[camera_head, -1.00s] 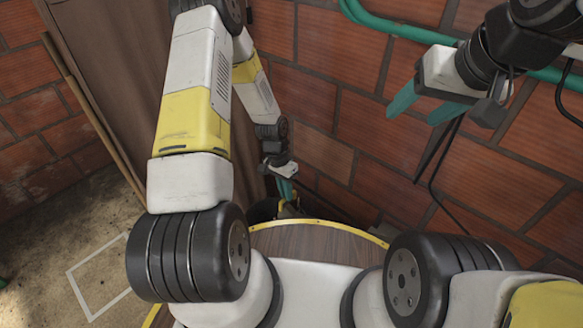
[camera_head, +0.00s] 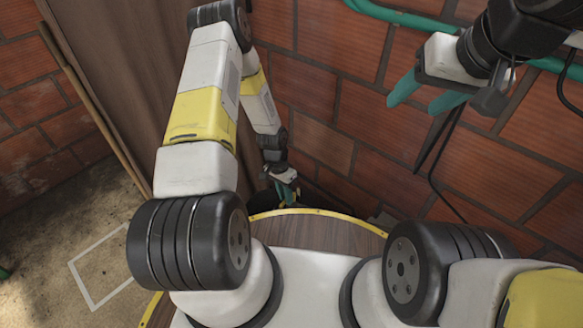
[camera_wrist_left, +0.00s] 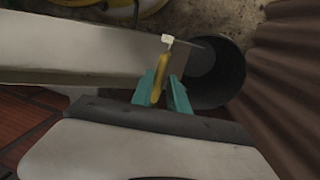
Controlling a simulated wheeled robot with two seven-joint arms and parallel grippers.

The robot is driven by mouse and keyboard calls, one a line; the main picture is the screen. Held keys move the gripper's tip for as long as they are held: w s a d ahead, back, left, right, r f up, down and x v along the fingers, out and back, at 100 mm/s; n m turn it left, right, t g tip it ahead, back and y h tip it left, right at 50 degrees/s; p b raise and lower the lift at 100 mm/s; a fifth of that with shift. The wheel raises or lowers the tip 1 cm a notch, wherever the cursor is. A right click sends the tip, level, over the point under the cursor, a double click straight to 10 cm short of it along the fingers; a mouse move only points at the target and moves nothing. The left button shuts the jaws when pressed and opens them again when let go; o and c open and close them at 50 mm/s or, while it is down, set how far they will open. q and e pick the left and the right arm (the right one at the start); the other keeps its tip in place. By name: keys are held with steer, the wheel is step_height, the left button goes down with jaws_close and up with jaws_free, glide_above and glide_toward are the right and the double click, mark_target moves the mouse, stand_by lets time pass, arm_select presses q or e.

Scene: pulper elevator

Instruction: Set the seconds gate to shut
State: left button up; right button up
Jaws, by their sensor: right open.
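A yellow handle (camera_wrist_left: 159,78) shows in the left wrist view, with a small white tag by its far end. My left gripper (camera_head: 285,192) reaches down by the wall, just beyond the curved yellow edge. In the left wrist view its two teal fingers (camera_wrist_left: 161,92) stand close on both sides of the handle and look shut on it. The handle's lower part is hidden between the fingers. I cannot tell the gate's position. My right gripper (camera_head: 425,96) is open and empty, high in front of the brick wall.
A long grey channel (camera_wrist_left: 75,45) runs beside the handle. A dark round bucket (camera_wrist_left: 222,75) stands right of the fingers, near a brown corrugated sheet (camera_wrist_left: 285,85). A green pipe (camera_head: 410,18) and black cables run along the brick wall (camera_head: 315,95) near my right gripper.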

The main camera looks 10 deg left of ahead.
arm_select(q)
steer(key=shift+o, duration=0.8)
step_height(320, 180, up, 8)
steer(key=a, duration=0.1)
steer(key=shift+w+f, duration=0.15)
steer(key=shift+w, duration=0.3)
steer(key=shift+a, duration=0.1)
